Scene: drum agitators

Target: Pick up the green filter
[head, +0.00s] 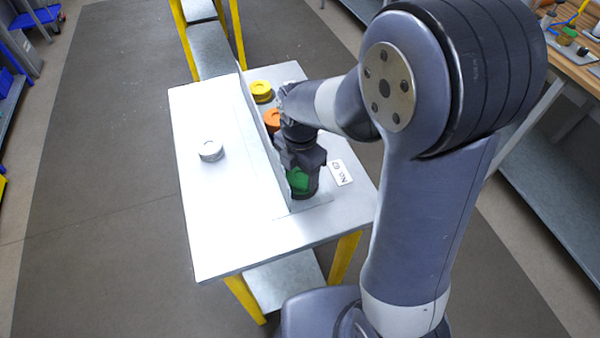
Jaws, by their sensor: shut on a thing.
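The green filter (298,180) is at the near right part of the white table, on the right side of an upright divider. My gripper (301,187) points down over it and is shut on it, with dark fingers at its sides. Much of the filter is hidden by the gripper. I cannot tell whether it touches the tabletop.
An orange filter (272,119) and a yellow filter (261,91) stand farther back along the divider (262,135). A white filter (211,151) sits left of it. A label card (340,172) lies right of my gripper. The table's (225,220) left front is clear.

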